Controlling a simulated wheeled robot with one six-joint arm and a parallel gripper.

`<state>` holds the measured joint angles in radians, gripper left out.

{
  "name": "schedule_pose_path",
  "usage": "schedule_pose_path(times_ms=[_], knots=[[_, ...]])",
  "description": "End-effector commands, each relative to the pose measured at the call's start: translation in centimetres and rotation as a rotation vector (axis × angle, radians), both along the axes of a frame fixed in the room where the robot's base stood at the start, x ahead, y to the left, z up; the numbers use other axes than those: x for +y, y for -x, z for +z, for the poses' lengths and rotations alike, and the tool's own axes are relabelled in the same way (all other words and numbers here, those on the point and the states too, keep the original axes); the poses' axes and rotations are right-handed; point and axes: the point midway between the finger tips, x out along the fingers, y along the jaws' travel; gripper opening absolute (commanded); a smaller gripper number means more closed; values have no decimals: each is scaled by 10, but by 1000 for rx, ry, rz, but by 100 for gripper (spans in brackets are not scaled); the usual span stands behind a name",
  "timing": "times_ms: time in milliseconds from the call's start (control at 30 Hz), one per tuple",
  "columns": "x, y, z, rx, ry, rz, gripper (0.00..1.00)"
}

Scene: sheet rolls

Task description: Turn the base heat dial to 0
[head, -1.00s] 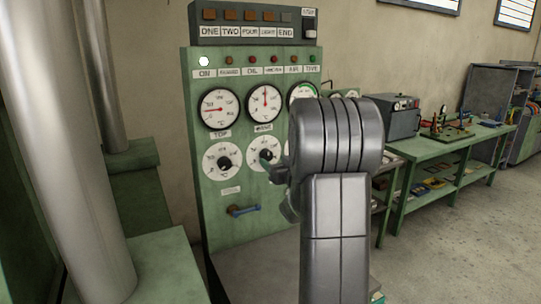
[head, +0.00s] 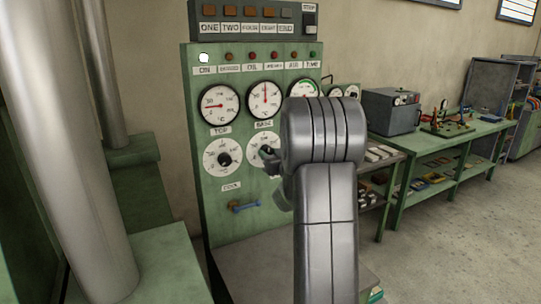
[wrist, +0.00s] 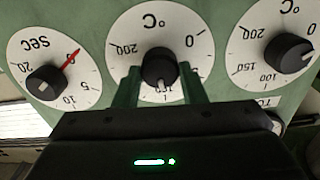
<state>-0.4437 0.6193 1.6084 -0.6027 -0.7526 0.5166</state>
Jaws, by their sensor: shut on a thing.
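The base heat dial (head: 262,137) is the white-faced dial under the BASE label on the green panel. In the wrist view, where the lettering is upside down, its black knob (wrist: 159,66) sits in the middle. The knob's white mark points down toward the region near 100, partly covered; the 0 lies at the upper right of the face. My gripper (wrist: 163,76) is shut on this knob, one green finger on each side. In the head view my gripper (head: 268,158) is at the dial and hides its knob and part of its face.
The top dial (wrist: 290,50) and the seconds dial (wrist: 47,80) flank the base dial closely. Gauges (head: 220,105) sit above and a blue handle (head: 246,206) below. A green workbench (head: 425,158) stands at the right.

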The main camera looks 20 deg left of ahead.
Motion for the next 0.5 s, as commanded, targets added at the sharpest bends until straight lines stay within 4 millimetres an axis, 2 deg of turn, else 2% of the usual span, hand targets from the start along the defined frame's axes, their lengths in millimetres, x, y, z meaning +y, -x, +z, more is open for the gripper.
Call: schedule_pose_path(times_ms=[267,500], knots=[[0,0,-3,-51,44,0,15],[0,0,-6,-177,154,-1,15]])
